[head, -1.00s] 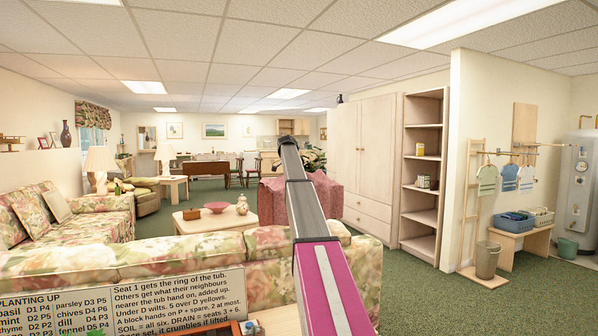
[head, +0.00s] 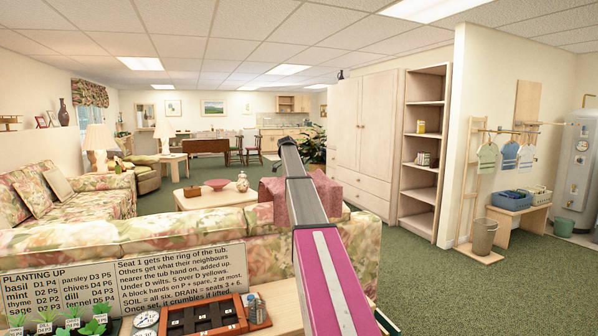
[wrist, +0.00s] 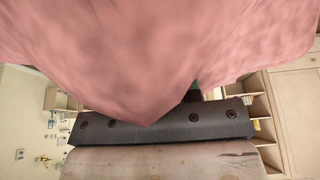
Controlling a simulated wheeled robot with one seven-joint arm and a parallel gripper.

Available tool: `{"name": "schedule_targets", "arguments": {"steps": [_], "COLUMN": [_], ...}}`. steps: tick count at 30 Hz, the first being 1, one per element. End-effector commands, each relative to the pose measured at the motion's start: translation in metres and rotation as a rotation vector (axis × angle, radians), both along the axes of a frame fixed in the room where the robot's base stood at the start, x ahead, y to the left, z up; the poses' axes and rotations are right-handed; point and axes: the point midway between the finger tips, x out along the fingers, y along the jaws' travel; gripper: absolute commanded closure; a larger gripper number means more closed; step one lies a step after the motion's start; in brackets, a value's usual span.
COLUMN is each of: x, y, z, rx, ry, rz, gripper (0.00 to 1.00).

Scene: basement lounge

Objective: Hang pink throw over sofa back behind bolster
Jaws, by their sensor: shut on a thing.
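The pink throw (head: 328,196) hangs bunched from my arm's far end in the head view, partly hidden by my magenta and grey arm. It overlaps the top of the near floral sofa's back (head: 180,228) in the picture; I cannot tell whether it touches. In the wrist view the throw (wrist: 150,60) fills the upper part and hangs to a point in front of my dark gripper (wrist: 165,122). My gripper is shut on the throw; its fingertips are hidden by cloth. I cannot clearly pick out the bolster.
A table with a planting card (head: 125,275), seedlings and a dark wooden tray (head: 205,318) stands close in front, before the sofa. A coffee table (head: 205,200) lies beyond the sofa. A tall cabinet (head: 360,140) and shelves stand right. Green carpet is open at right.

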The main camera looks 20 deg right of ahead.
Motion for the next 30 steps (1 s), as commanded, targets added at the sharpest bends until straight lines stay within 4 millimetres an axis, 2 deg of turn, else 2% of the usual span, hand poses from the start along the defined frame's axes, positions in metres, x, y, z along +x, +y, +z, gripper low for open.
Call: {"name": "schedule_targets", "arguments": {"steps": [21,30], "x": [0.000,0.000], "y": [0.000,0.000], "z": [-0.086,-0.111], "rx": [0.000,0.000], "ry": [0.000,-0.001], "rz": [0.000,0.000], "gripper": [1.00,1.00]}}
